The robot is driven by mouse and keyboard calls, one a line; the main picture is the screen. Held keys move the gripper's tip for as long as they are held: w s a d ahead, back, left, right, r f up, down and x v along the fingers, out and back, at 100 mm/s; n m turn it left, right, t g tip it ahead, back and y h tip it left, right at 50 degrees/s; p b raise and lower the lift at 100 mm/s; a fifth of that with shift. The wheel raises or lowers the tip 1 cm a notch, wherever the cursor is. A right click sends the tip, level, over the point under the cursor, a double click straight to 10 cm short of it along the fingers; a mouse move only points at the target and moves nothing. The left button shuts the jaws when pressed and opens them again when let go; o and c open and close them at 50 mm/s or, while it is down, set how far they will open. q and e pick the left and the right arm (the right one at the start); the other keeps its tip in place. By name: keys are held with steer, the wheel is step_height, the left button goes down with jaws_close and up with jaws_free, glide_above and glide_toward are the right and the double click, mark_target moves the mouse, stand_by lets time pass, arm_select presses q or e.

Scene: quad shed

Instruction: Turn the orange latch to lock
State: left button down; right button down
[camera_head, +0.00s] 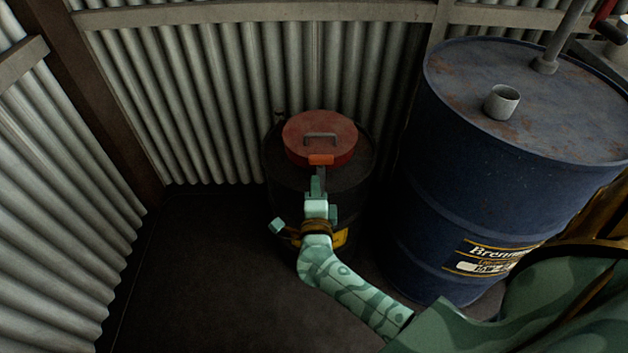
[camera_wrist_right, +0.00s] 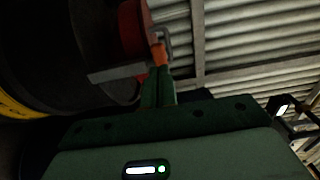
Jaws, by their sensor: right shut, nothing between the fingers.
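The orange latch (camera_head: 321,160) is at the front edge of a round red lid (camera_head: 318,135) with a grey handle. The lid sits on a dark drum (camera_head: 285,190) by the corrugated wall. My right gripper (camera_head: 319,176) is shut and empty, with its fingertips right at the latch. In the right wrist view, the orange latch (camera_wrist_right: 159,53) shows just past the tips of the green fingers (camera_wrist_right: 158,80), beside the red lid (camera_wrist_right: 134,30). I cannot tell whether the fingers touch it. My left gripper is not in view.
A large blue drum (camera_head: 430,190) stands to the right, with a small metal cup (camera_head: 502,101) and a pipe on its rusty top. Corrugated walls (camera_head: 200,100) close in behind and at the left. The dark floor (camera_head: 210,260) left of the drum is clear.

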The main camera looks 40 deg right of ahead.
mark_target(315, 162)
steer(key=b+x, duration=0.1)
steer(key=x, duration=0.4)
stand_by(0.4)
